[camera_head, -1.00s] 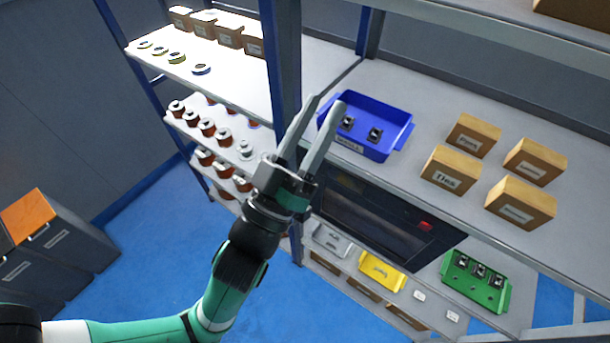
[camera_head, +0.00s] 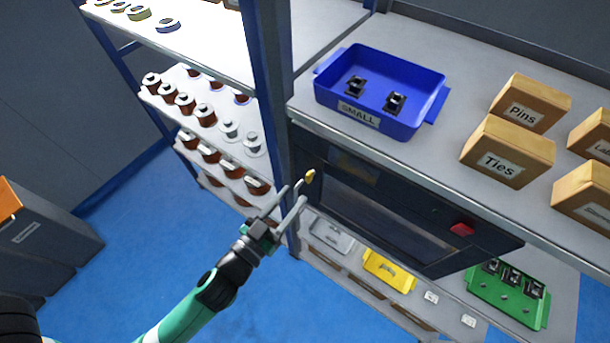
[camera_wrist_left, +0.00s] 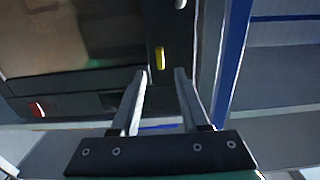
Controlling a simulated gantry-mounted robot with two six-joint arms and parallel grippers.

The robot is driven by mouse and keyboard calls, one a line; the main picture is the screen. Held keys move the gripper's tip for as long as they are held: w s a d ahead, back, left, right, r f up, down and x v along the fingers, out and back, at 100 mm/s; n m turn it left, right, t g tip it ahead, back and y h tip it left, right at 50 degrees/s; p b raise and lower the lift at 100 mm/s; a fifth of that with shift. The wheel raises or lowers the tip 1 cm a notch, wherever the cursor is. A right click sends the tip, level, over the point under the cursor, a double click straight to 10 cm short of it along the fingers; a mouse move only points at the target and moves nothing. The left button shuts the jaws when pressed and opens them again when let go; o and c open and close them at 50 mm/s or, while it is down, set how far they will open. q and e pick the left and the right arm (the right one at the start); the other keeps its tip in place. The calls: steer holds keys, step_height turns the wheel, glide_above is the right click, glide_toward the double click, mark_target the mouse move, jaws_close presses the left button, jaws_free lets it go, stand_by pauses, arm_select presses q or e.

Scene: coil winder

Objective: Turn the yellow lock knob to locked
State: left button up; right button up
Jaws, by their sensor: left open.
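The yellow lock knob (camera_head: 310,177) is on the left edge of the dark coil winder (camera_head: 383,217). It also shows in the left wrist view (camera_wrist_left: 160,58) as an upright yellow bar on the dark frame. My left gripper (camera_head: 300,190) is open and empty. Its fingertips are close to the knob in the head view. In the left wrist view the two fingers (camera_wrist_left: 161,72) point toward the knob, which lies between and just beyond their tips. I cannot tell whether they touch it. My right gripper is not in view.
A blue post (camera_head: 272,80) stands left of the winder. A red button (camera_head: 461,229) is on its right side. Above is a shelf with a blue tray (camera_head: 424,127) and several boxes. Below are a yellow bin (camera_head: 388,270) and a green tray (camera_head: 506,296). Spools stand at left.

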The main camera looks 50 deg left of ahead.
mark_target(307, 179)
arm_select(q)
steer(key=p+x, duration=0.1)
steer(key=x, duration=0.5)
steer(key=shift+w+a, duration=0.1)
jaws_close()
